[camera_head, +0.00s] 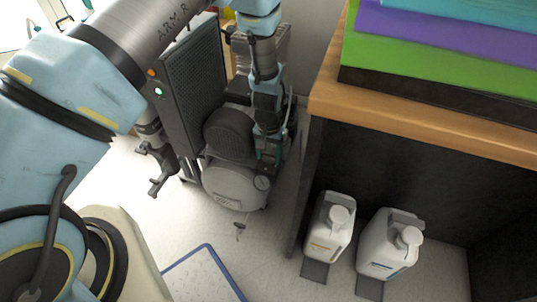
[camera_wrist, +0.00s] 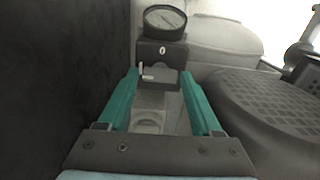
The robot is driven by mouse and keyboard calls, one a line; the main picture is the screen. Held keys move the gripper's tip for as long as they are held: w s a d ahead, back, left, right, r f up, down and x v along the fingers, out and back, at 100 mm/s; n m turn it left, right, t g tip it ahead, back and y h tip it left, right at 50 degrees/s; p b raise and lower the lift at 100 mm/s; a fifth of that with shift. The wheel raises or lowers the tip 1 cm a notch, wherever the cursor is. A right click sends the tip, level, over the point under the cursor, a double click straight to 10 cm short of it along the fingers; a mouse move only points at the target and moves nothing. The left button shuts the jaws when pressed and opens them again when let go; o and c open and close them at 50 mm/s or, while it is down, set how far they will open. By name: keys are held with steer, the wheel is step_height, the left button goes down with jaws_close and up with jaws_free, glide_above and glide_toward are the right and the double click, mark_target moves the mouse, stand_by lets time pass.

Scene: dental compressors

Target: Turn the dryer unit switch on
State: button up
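My gripper (camera_wrist: 159,74) shows in the wrist view with its two teal fingers apart and nothing held between them. Ahead of the fingertips is a dark box (camera_wrist: 162,52) with a small light lever (camera_wrist: 147,71) on its front and a round gauge (camera_wrist: 165,21) on top. I take this lever for the dryer unit switch, but no label is readable. The lever appears close to the left fingertip; contact cannot be told. In the head view my gripper (camera_head: 270,150) points down beside the compressor's dark motor (camera_head: 229,135), above its pale tank (camera_head: 233,184).
In the wrist view, a dark wall (camera_wrist: 60,80) is close at left and a ribbed black cover (camera_wrist: 270,110) at right.

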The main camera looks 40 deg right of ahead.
mark_target(268, 158)
steer(key=shift+o, duration=1.2)
step_height(268, 158, up, 11)
steer(key=shift+f, duration=0.15)
